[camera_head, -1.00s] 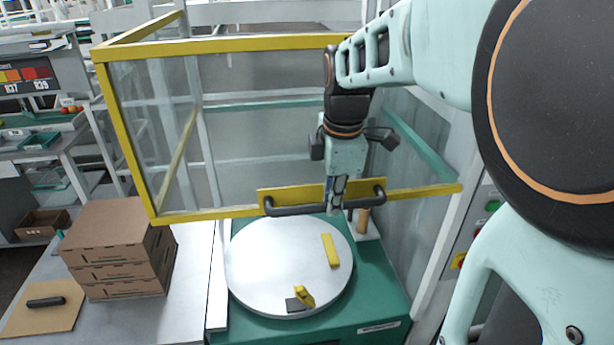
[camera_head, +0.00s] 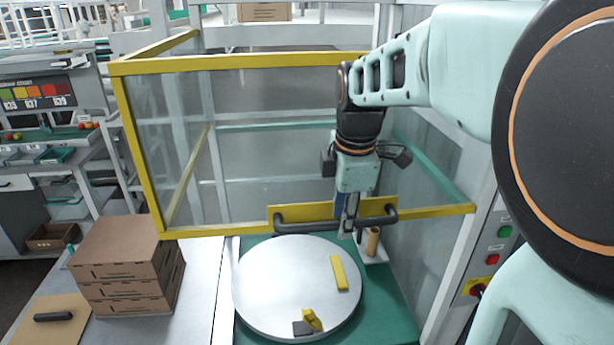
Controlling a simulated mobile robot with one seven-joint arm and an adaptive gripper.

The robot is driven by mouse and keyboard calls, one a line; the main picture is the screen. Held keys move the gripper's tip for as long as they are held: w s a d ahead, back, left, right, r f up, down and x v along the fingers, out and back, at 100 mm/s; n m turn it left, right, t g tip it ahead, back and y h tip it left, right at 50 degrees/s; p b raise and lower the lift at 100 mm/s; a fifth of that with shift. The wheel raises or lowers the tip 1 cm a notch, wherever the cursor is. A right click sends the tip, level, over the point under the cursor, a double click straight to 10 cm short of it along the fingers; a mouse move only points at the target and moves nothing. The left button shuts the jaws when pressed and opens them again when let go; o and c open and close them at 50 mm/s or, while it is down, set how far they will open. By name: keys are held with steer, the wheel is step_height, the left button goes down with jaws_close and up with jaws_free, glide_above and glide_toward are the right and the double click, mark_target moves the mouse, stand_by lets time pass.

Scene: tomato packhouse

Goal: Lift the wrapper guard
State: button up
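The wrapper guard (camera_head: 190,233) is a yellow-framed clear box above the wrapper's round turntable (camera_head: 280,290). A dark handle bar (camera_head: 300,226) runs along a yellow plate on its lower front edge. The lower edge stands clear above the turntable. My gripper (camera_head: 348,228) points down at the right part of the handle, with its fingers at the bar. The fingers look close together there, but whether they close around the bar is too small to tell.
A yellow block (camera_head: 339,273) and a small yellow clamp piece (camera_head: 312,320) lie on the turntable. Stacked cardboard boxes (camera_head: 125,262) stand on the bench at left. A button panel (camera_head: 492,245) is at right.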

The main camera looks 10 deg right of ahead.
step_height(320, 180, up, 10)
stand_by(0.5)
steer(key=shift+f, duration=0.1)
